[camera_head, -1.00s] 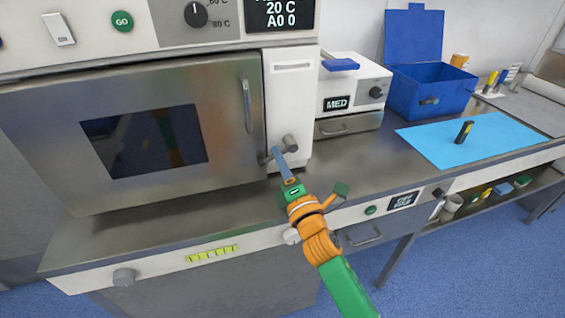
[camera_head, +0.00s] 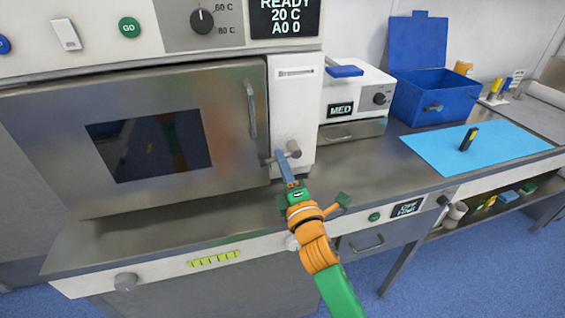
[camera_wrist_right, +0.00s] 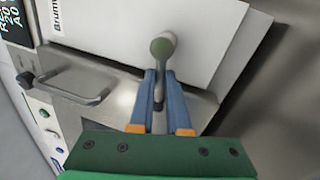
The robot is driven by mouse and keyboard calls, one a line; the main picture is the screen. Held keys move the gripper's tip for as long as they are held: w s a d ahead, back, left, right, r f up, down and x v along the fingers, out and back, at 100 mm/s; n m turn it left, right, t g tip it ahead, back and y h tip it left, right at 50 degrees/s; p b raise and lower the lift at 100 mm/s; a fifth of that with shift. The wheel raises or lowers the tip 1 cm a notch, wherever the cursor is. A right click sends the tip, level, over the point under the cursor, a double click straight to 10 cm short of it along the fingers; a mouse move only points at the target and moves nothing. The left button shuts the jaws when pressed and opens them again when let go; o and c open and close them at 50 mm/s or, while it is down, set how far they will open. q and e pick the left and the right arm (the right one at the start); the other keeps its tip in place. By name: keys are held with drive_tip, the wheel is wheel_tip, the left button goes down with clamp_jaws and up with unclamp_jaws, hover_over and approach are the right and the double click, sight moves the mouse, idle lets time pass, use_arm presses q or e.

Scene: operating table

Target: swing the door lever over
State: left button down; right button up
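The steel door (camera_head: 150,140) with a dark window is closed on the machine at the left. The door lever (camera_head: 293,149) sits at the door's lower right, on the white panel. It is a short grey bar with a round knob, slanting slightly up to the right in the head view. My right gripper (camera_head: 281,156) reaches up to it. In the right wrist view, its two blue fingers (camera_wrist_right: 160,85) lie close on both sides of the lever bar, with the knob (camera_wrist_right: 162,47) beyond their tips. They look shut on it. My left gripper is not in view.
A vertical door handle (camera_head: 251,108) stands left of the white panel (camera_head: 292,112). A white MED box (camera_head: 350,92), an open blue box (camera_head: 432,95) and a blue mat (camera_head: 475,148) are to the right. The steel counter (camera_head: 180,225) in front of the door is clear.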

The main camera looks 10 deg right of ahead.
drive_tip(key=o, duration=0.4)
drive_tip(key=b+v, duration=0.1)
drive_tip(key=v, duration=0.6)
drive_tip(key=shift+s, duration=0.1)
